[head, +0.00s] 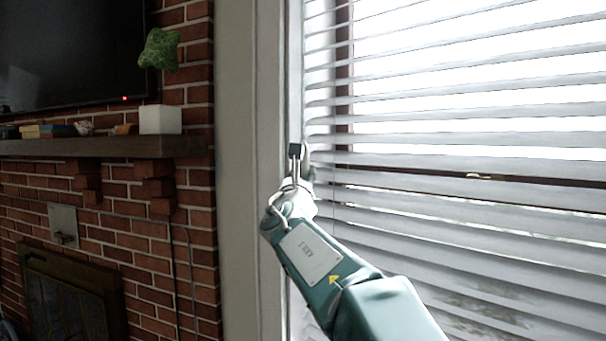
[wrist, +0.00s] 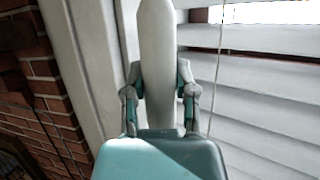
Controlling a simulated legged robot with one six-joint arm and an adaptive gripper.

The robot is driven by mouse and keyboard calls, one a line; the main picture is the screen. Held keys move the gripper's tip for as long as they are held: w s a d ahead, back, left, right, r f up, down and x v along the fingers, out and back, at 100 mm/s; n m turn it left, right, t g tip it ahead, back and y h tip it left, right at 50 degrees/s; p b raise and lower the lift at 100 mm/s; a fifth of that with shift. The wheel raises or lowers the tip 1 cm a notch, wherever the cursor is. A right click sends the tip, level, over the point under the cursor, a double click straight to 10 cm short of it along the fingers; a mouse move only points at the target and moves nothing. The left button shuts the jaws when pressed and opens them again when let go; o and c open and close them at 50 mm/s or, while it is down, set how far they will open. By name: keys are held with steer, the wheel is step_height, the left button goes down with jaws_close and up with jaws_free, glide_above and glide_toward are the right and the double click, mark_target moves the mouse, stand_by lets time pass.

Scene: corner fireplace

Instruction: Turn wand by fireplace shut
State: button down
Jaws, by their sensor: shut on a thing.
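The wand (wrist: 157,40) is a long pale bar standing upright in the middle of the wrist view. My gripper (wrist: 160,80) has one finger on each side of it and is shut on it. In the head view my gripper (head: 298,160) is at the left edge of the window blinds (head: 450,140), and my arm hides much of that spot. I cannot clearly pick out the wand there from the pale window frame. The blind slats are pale and horizontal. Bright gaps show between the upper slats, and the lower slats look closer together.
A brick fireplace wall (head: 140,235) with a wooden mantel (head: 100,147) stands at the left. A white block (head: 160,120) sits on the mantel below a dark screen (head: 70,50). A pale wall strip (head: 238,180) separates the bricks from the window. A thin cord (wrist: 217,70) hangs beside the gripper.

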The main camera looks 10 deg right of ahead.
steer(key=shift+n+t+y, duration=0.5)
steer(key=shift+n+y, duration=0.5)
steer(key=shift+y, duration=0.9)
steer(key=shift+n+y, duration=0.5)
steer(key=shift+y, duration=0.4)
steer(key=shift+t, duration=0.3)
steer(key=shift+c, duration=2)
jaws_free()
steer(key=shift+w+a, duration=0.1)
steer(key=v, duration=1.2)
